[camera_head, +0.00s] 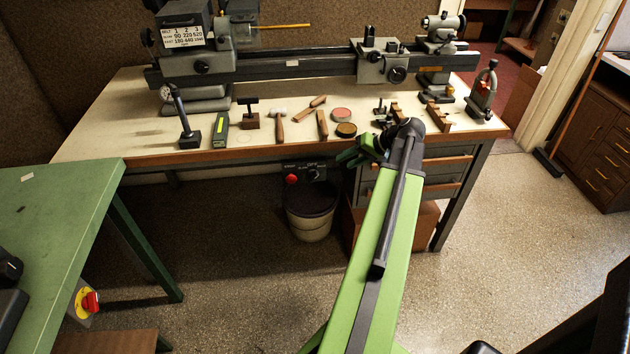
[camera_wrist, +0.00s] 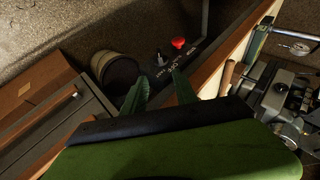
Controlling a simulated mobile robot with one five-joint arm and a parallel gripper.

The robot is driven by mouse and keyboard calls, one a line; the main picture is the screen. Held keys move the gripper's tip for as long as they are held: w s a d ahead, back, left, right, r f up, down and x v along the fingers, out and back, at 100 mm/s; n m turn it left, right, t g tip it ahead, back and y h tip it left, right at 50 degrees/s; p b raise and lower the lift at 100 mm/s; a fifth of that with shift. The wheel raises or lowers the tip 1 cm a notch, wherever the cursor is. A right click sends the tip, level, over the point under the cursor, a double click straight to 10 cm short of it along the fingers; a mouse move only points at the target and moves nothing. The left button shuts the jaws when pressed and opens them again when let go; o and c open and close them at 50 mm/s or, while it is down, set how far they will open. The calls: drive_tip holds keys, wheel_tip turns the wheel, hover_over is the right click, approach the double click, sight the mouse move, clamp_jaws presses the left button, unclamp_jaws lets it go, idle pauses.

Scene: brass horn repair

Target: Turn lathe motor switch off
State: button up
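The lathe motor switch panel (camera_head: 303,171) hangs under the front edge of the lathe bench. It carries a red button (camera_head: 291,179) and a dark rotary knob (camera_head: 313,174). My gripper (camera_head: 348,156) is to the right of the panel, near the drawers. In the wrist view my gripper (camera_wrist: 160,87) has its two green fingers spread apart with nothing between them. The fingers appear apart from the knob.
A bucket (camera_head: 311,215) stands on the floor under the panel. Drawers (camera_head: 418,180) are under the bench's right part. The lathe (camera_head: 310,66) and hand tools are on the bench top. A green table (camera_head: 60,205) with a red-and-yellow switch (camera_head: 89,302) stands left. The middle floor is clear.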

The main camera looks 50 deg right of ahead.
sight(317, 176)
drive_tip(key=b+x, duration=1.1)
drive_tip(key=x, duration=0.5)
drive_tip(key=shift+f, duration=0.2)
drive_tip(key=shift+w+a, duration=0.1)
drive_tip(key=shift+w, duration=0.1)
